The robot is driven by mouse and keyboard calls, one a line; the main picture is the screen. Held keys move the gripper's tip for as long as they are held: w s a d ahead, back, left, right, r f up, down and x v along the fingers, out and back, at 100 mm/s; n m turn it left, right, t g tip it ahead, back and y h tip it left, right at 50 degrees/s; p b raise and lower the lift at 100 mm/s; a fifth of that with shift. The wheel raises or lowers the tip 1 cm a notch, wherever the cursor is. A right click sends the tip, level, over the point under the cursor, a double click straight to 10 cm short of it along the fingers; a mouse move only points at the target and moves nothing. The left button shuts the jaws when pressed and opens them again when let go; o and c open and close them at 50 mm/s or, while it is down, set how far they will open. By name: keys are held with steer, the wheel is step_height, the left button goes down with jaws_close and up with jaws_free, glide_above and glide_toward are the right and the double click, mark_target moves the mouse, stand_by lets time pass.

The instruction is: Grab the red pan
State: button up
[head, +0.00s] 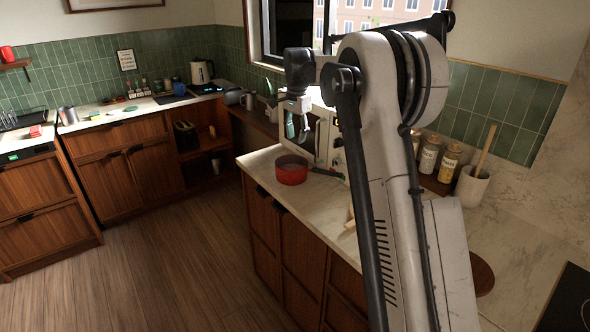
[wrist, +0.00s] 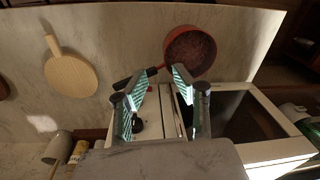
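The red pan (head: 291,171) stands upright on the light marble counter, near its front-left corner. Its dark handle points right toward the microwave. In the wrist view the pan (wrist: 190,52) lies at the top, just beyond the fingertips, with its black handle reaching down and left, partly behind the left finger. My gripper (head: 298,132) hangs above the counter, over and slightly right of the pan in the head view. In the wrist view my gripper (wrist: 166,74) shows two teal-padded fingers apart with nothing held between them.
A microwave (wrist: 241,116) stands close beside the pan, under the right finger in the wrist view. A round wooden board (wrist: 71,74) lies on the counter at left. Jars (head: 429,156) and a utensil crock (head: 471,187) stand along the wall. The counter (wrist: 110,35) between pan and board is clear.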

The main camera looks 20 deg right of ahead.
steer(key=m+g+p, duration=0.1)
steer(key=m+p, duration=0.1)
glide_above(303, 178)
step_height(303, 178, down, 4)
steer(key=f, duration=0.1)
step_height(303, 178, down, 14)
steer(key=shift+r+p, duration=0.25)
steer(key=shift+p, duration=0.75)
jaws_close()
